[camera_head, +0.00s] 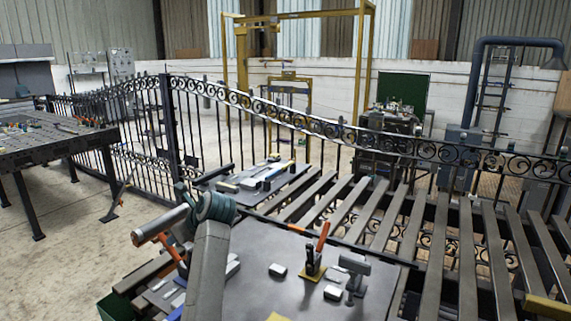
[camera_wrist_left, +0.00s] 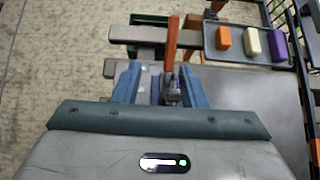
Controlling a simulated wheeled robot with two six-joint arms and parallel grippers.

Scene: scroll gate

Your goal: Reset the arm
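My left arm (camera_head: 208,265) rises from the bottom of the head view to a teal joint; its gripper cannot be made out there. In the left wrist view my left gripper (camera_wrist_left: 161,88) has its two blue fingers well apart. An orange-handled tool (camera_wrist_left: 171,48) shows between and beyond the fingers, with a gap on each side. Whether its lower metal part lies below the fingers or level with them is hard to tell. My right arm and gripper are in neither view.
A dark worktable (camera_head: 255,300) holds an orange-handled clamp (camera_head: 314,258) and small blocks. A slatted metal frame (camera_head: 470,255) and scroll gate (camera_head: 300,120) stand beyond. A tray (camera_wrist_left: 240,60) holds orange (camera_wrist_left: 224,38), cream (camera_wrist_left: 252,42) and purple (camera_wrist_left: 277,45) blocks. Floor is open at left.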

